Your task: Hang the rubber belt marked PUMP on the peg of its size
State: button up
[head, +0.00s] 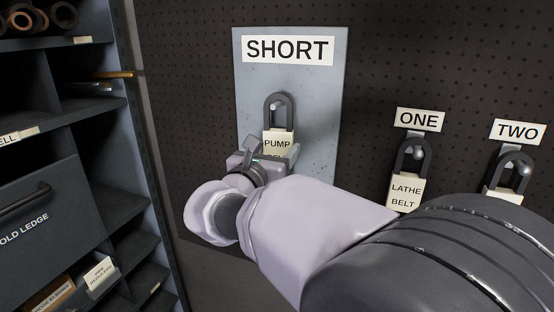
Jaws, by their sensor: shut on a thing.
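The rubber belt marked PUMP (268,103) is a dark loop with a cream tag (278,143) at its lower end. It is upright in front of the grey board labelled SHORT (248,83). A peg (284,99) shows within the upper part of the loop; I cannot tell whether the belt rests on it. My gripper (277,157) is shut on the PUMP belt at its lower end and covers the bottom of the tag.
To the right, a belt tagged LATHE BELT (402,168) hangs under the sign ONE (419,119). Another tagged belt (502,170) is under TWO (518,132), partly hidden by my arm. Dark pigeonhole shelves (126,200) stand at the left.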

jog(key=c, duration=0.6)
jog(key=shift+r+p, duration=0.4)
jog(key=shift+r, duration=0.15)
jog(key=shift+s+a, duration=0.25)
jog(key=shift+s, duration=0.35)
jog(key=v, duration=0.9)
jog(key=shift+s, duration=0.1)
